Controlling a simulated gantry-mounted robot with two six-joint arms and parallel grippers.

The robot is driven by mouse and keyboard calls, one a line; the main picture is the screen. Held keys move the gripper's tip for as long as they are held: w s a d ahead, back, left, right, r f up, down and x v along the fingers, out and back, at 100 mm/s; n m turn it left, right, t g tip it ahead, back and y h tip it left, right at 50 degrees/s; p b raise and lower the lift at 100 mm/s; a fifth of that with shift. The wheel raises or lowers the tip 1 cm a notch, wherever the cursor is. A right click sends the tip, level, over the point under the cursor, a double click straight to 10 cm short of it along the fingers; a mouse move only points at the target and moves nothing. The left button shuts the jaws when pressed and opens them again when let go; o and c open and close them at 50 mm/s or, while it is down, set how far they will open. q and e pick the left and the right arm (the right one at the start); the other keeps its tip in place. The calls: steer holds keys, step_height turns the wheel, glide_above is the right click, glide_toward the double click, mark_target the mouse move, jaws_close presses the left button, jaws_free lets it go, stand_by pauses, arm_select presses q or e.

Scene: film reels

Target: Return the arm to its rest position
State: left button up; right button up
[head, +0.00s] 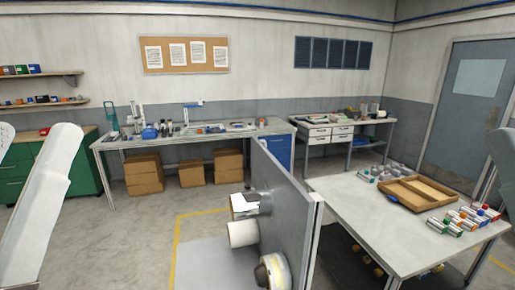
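My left arm (40,205) shows as a white link at the left edge; its gripper is out of the picture. A piece of my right arm (503,150) shows at the right edge; its gripper is also out of the picture. Neither visible arm part touches anything that I can see. A grey upright panel (285,205) stands in the middle. Round reel-like pieces stick out from its left face: a white one (242,234) and a cream and dark one (270,273). A white and dark piece (246,204) is above them.
A grey table (360,210) at the right holds a brown divided tray (389,189) and several small coloured canisters (470,217). A long workbench (215,133) with tools stands at the back, with cardboard boxes (145,172) below. The floor (125,235) at left centre is clear.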

arm_select(q)
step_height(320, 180, up, 30)
steer(key=p, duration=2.7)
steer(key=shift+r, duration=0.25)
arm_select(e)
step_height(320, 180, up, 30)
steer(key=shift+r, duration=0.25)
